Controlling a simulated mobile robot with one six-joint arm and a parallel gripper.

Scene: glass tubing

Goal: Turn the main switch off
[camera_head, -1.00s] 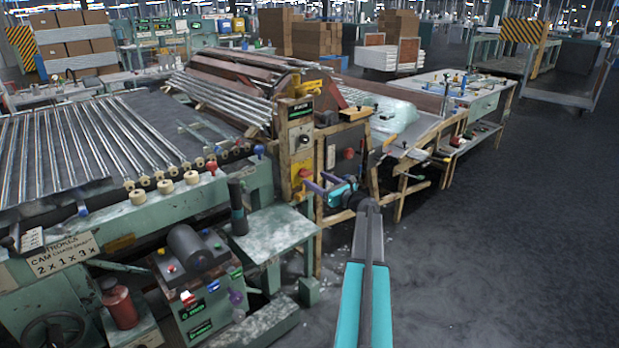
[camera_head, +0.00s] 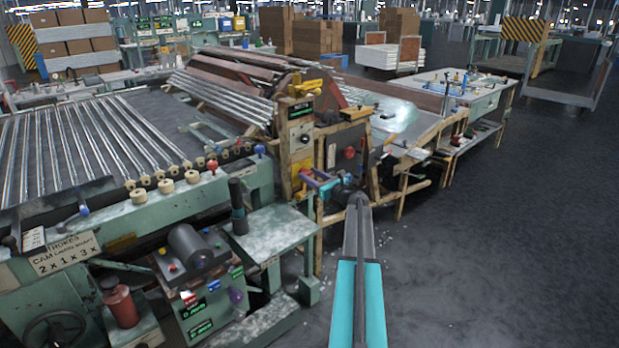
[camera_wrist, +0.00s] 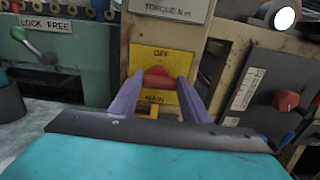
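The main switch is a red knob (camera_wrist: 156,76) on a yellow plate (camera_wrist: 176,58) marked OFF above and MAIN below. The plate is on a worn beige post. My gripper (camera_wrist: 160,80) has purple fingers, one on each side of the red knob in the wrist view. The fingers are apart, and I cannot tell whether they touch the knob. In the head view my gripper (camera_head: 311,178) is at the post, and its fingers partly cover the switch. Which way the knob points is unclear.
A grey panel with another red knob (camera_wrist: 287,101) is to the right of the post. A green box labelled LOCK FREE (camera_wrist: 45,28) with a green-tipped lever is to the left. A small green table (camera_head: 268,232) stands left of my arm. The floor to the right is clear.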

